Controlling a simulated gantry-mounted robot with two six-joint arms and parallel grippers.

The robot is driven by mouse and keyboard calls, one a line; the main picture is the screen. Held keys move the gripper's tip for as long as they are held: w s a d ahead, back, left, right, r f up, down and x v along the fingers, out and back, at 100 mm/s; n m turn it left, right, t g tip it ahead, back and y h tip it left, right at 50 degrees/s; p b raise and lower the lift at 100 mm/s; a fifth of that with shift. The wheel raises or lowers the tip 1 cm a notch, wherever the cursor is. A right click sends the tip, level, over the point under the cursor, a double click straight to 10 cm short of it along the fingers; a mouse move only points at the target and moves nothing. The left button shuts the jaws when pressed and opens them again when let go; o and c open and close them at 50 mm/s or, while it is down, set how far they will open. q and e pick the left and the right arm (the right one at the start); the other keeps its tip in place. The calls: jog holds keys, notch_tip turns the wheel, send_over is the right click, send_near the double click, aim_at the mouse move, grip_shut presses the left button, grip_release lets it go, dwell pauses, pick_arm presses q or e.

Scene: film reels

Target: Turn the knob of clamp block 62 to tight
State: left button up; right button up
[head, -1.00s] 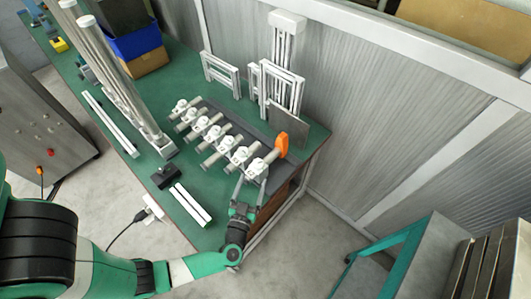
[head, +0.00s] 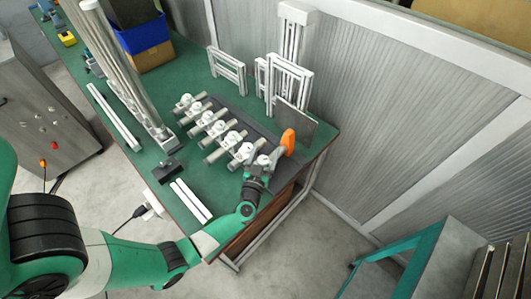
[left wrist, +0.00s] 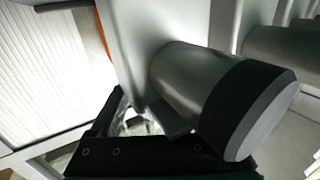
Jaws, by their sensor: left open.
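A row of white clamp blocks (head: 226,138) with grey cylinders sits on a dark strip on the green table. No block number is legible, so I cannot tell which is 62. An orange oval piece (head: 288,139) stands at the near right end of the row. My left gripper (head: 262,164) is open at the block nearest that end, overlapping it in the head view; contact cannot be told. In the left wrist view a grey cylinder with a dark band (left wrist: 212,88) fills the middle, close beside the dark gripper body. The fingertips are mostly hidden. My right gripper is not in view.
Two white bars (head: 190,200) and a small black block (head: 168,172) lie left of the row. White frames (head: 288,82) and a dark plate (head: 292,122) stand behind it. A blue bin (head: 145,36) is farther back. The table edge is close below the gripper.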

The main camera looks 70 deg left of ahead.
pick_arm(q)
jog(key=shift+c, duration=0.4)
grip_shut()
jog(key=shift+r, duration=0.1)
jog(key=shift+w+d+m+t+h, duration=0.1)
jog(key=shift+m+t+h, duration=0.5)
jog(key=shift+t, duration=0.1)
jog(key=m+t+h+b, duration=0.2)
jog(key=b, duration=0.1)
jog(key=m+t+h+b, duration=0.1)
jog(key=b, duration=0.1)
jog(key=shift+w+d+f+h, duration=0.25)
jog(key=shift+d+f+h, duration=0.1)
jog(key=shift+h, duration=0.05)
jog(key=shift+d+r+h+b, duration=0.1)
jog(key=shift+r+h+b, duration=0.15)
jog(key=shift+b, duration=0.25)
jog(key=shift+o, duration=0.4)
grip_release()
